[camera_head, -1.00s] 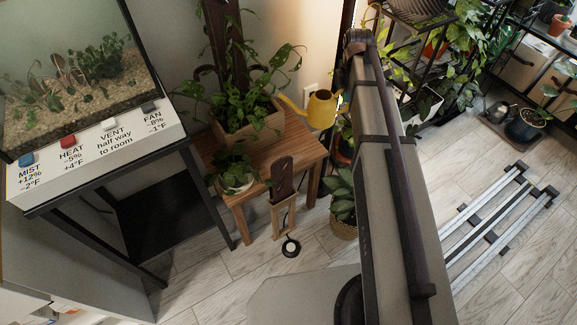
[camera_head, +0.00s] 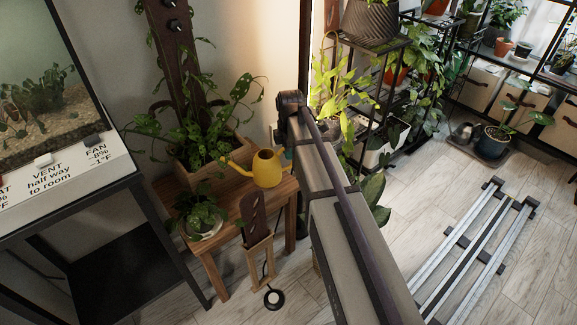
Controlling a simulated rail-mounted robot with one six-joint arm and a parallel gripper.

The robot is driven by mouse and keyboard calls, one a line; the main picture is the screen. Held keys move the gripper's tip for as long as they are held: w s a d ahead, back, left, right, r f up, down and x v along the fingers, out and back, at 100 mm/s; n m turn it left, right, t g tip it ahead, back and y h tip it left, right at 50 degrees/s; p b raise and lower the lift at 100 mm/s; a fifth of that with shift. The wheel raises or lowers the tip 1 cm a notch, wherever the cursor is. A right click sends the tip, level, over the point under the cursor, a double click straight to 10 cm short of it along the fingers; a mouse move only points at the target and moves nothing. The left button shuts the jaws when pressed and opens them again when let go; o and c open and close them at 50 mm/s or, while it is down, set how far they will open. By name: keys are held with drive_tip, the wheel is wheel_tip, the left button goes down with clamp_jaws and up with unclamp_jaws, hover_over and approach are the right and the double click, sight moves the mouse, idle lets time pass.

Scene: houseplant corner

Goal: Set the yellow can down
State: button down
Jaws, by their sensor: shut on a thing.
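The yellow can (camera_head: 267,169) is a watering can with its spout pointing left. It appears upright over the back right part of the wooden table (camera_head: 229,249), right of the planter. I cannot tell whether its base touches the tabletop. My arm runs up from the bottom and bends close to the right of the can, covering that side. My gripper and any hold it has on the can are hidden behind the arm.
A wooden planter (camera_head: 238,149) with a leafy plant and a white-potted plant (camera_head: 206,223) take up the table's back and left. A dark moisture-stake-like board (camera_head: 254,214) stands at the front edge. A terrarium stand (camera_head: 150,195) is left; plant shelves are right.

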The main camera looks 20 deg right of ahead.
wheel_tip(320, 180, down, 4)
drive_tip(key=b, duration=0.2)
drive_tip(key=shift+r+b, duration=0.15)
drive_tip(key=shift+b, duration=0.15)
drive_tip(key=shift+r, duration=0.3)
drive_tip(key=shift+f, duration=0.2)
drive_tip(key=c, duration=1.2)
unclamp_jaws()
drive_tip(key=shift+o, duration=0.2)
drive_tip(key=shift+r, duration=0.1)
wheel_tip(320, 180, up, 13)
drive_tip(key=p, duration=1.3)
drive_tip(key=shift+f, duration=0.2)
drive_tip(key=s+a+m, duration=0.4)
drive_tip(key=s+m, duration=0.5)
drive_tip(key=s, duration=0.1)
drive_tip(key=s+a+m, duration=0.3)
drive_tip(key=s+m, duration=0.6)
drive_tip(key=s, duration=0.1)
wheel_tip(320, 180, up, 25)
drive_tip(key=p, duration=2.5)
drive_tip(key=shift+w+a+r, duration=0.15)
drive_tip(key=shift+w, duration=0.05)
